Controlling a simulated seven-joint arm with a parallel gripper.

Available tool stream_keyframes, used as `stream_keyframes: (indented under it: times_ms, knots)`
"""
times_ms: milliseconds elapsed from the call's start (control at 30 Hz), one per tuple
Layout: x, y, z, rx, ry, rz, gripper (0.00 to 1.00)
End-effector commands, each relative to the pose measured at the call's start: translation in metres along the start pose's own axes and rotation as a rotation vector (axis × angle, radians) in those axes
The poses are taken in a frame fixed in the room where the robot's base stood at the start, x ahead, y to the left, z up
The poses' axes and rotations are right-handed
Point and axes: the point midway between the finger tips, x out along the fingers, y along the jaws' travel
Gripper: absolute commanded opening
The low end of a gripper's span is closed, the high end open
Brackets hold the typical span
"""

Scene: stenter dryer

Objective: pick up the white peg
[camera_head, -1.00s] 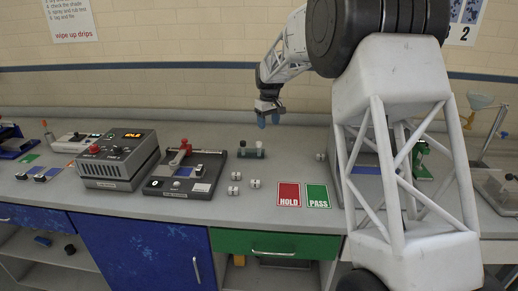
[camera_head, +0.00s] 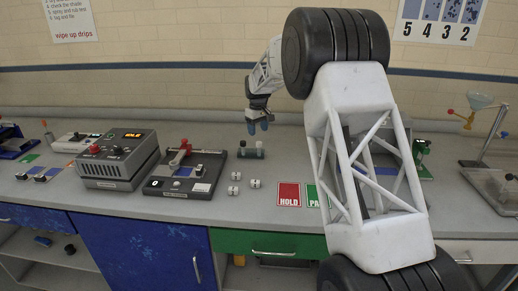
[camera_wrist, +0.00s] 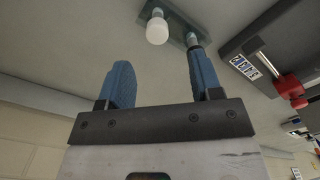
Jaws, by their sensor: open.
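The white peg (camera_wrist: 157,28) has a rounded white head and stands on a small grey-green holder (camera_wrist: 178,22) in the wrist view. A second, grey peg (camera_wrist: 192,41) stands on the same holder, partly hidden by the right finger. My gripper (camera_head: 257,127) is above the holder there, blue fingers pointing down. In the wrist view my gripper (camera_wrist: 160,78) is open and empty, with the white peg beyond the fingertips, roughly in line with the gap.
A clamp device (camera_head: 184,175) with a red handle and a grey control box (camera_head: 117,160) stand left of the holder. Small white cubes (camera_head: 255,183) lie in front. The red HOLD card (camera_head: 289,195) is near the front edge. My arm hides part of the bench at right.

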Motion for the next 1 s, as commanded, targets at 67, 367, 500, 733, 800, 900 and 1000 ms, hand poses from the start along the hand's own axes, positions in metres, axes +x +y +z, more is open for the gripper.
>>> stream_keyframes:
  times_ms: [67, 367, 500, 733, 800, 900, 1000]
  knots:
    - [0.008, 0.000, 0.000, 0.000, -0.002, -0.001, 0.59]
    - [0.020, 0.000, 0.001, 0.000, 0.000, 0.000, 0.59]
    - [0.020, 0.000, 0.001, 0.000, 0.000, 0.000, 0.59]
    - [0.027, 0.001, 0.001, 0.000, -0.001, -0.001, 0.59]
    - [0.033, 0.001, 0.002, 0.000, -0.002, -0.001, 0.59]
    - [0.044, 0.002, 0.003, 0.000, -0.002, -0.001, 0.59]
    - [0.056, 0.003, 0.004, 0.000, -0.002, -0.001, 0.59]
